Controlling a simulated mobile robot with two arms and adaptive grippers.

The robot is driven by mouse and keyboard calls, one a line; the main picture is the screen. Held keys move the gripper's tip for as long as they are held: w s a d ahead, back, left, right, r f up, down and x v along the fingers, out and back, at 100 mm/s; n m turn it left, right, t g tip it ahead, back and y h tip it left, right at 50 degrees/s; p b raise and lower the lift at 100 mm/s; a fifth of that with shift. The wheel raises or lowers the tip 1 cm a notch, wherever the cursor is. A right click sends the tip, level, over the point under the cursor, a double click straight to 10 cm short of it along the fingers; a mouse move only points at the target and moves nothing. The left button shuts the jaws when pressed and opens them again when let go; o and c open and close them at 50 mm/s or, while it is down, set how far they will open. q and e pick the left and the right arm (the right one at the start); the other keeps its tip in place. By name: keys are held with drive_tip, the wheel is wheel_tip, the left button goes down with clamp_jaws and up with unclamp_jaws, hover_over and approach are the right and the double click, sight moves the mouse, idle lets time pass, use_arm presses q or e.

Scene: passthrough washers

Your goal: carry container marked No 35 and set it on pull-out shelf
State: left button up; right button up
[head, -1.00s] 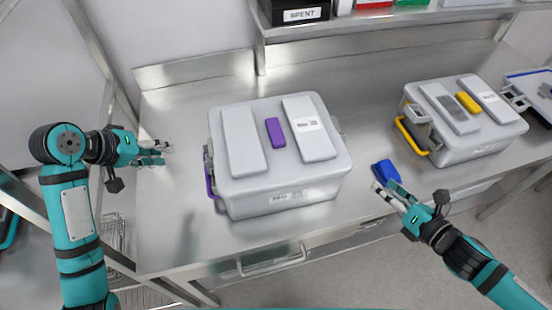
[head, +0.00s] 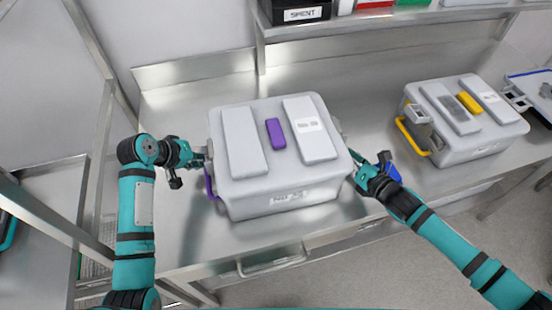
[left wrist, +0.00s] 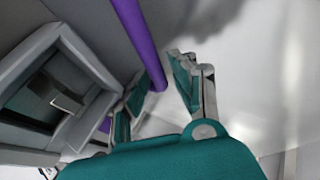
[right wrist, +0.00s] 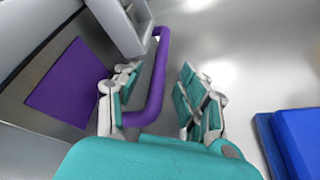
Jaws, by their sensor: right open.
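A light grey container (head: 235,185) with a purple latch (head: 275,133) on its lid stands on the steel table; its labels are too blurred to read. Its left purple handle (left wrist: 133,30) shows in the left wrist view, its right purple handle (right wrist: 157,85) in the right wrist view. My left gripper (head: 206,156) is at the container's left side, fingers apart, with the handle between them. My right gripper (head: 358,166) is at the right side, open, with its fingers on either side of the handle bar. Neither gripper appears closed on its handle.
A second grey container (head: 470,145) with yellow handles stands to the right on the table (head: 370,85). A blue object (right wrist: 298,140) lies close beside my right gripper. A shelf (head: 390,22) with a black SPENT bin (head: 298,12) runs along the back.

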use_arm(q)
drive_tip(key=shift+w+d+f, duration=0.2)
drive_tip(key=shift+w+f, duration=0.05)
drive_tip(key=shift+f, duration=0.1)
use_arm(e)
drive_tip(key=shift+w+a+f, duration=0.1)
drive_tip(key=shift+w+a, duration=0.15)
drive_tip(key=shift+w, duration=0.15)
use_arm(q)
clamp_jaws()
use_arm(e)
drive_tip(key=c, duration=0.6)
clamp_jaws()
use_arm(q)
drive_tip(key=shift+w+r, duration=0.15)
drive_tip(key=shift+r, duration=0.1)
use_arm(e)
drive_tip(key=shift+w+r, duration=0.15)
drive_tip(key=shift+r, duration=0.1)
